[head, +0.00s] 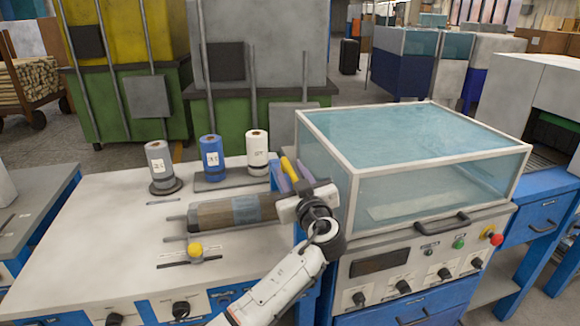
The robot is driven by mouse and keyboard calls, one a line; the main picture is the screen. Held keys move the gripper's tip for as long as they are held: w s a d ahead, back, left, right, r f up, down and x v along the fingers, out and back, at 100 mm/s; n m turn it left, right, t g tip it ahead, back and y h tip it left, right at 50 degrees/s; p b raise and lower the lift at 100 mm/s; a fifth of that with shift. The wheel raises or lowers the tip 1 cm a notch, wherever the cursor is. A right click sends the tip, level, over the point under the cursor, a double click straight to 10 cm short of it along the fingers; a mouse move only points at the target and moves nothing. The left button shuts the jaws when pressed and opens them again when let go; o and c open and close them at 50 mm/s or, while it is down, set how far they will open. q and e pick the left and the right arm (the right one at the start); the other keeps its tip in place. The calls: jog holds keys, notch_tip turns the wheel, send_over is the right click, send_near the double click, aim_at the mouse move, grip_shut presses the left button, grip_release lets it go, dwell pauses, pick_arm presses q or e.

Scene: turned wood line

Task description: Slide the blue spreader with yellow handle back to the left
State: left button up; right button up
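A yellow handle (288,168) shows at the right end of the white bench, beside the clear-topped cabinet. My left gripper (293,176) reaches over the bench's right end. Its two lilac-grey fingers point away from me, one on each side of the yellow handle. Whether they press on it cannot be told. A brown wood cylinder (212,215) with a blue-grey band (245,209) lies left of the gripper's white body, which hides its right end. My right gripper is not in view.
Grey (159,164), blue (212,157) and white (257,150) spools stand at the bench's back. A yellow-knobbed lever (195,249) is in front of the cylinder. The clear-topped cabinet (352,172) rises close on the right. The bench's left part (85,245) is clear.

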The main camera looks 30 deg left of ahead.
pick_arm(q)
jog(key=shift+x, duration=0.9)
grip_shut()
